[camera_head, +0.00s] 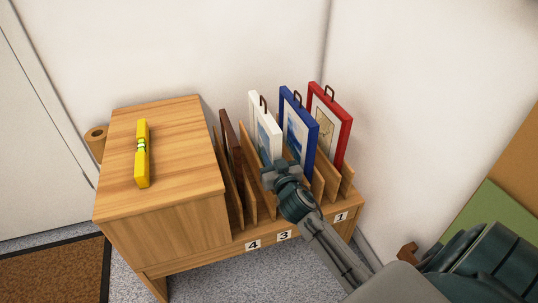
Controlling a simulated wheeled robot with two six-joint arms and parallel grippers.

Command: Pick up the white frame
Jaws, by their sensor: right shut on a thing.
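The white frame (256,115) stands upright in a slot of the wooden rack, left of the blue frame (299,118) and the red frame (339,110). It has a dark hanger loop on its top edge and a bluish print. My right gripper (268,178) is at the lower front edge of the white frame and shut on it. The gripper hides the frame's lower front corner. My left gripper is not in view.
The rack (238,245) has wooden dividers and number labels along its front. A wooden cabinet top (180,120) with a yellow spirit level (142,155) adjoins it at left. White walls stand close behind and at right. A brown mat (55,272) lies at lower left.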

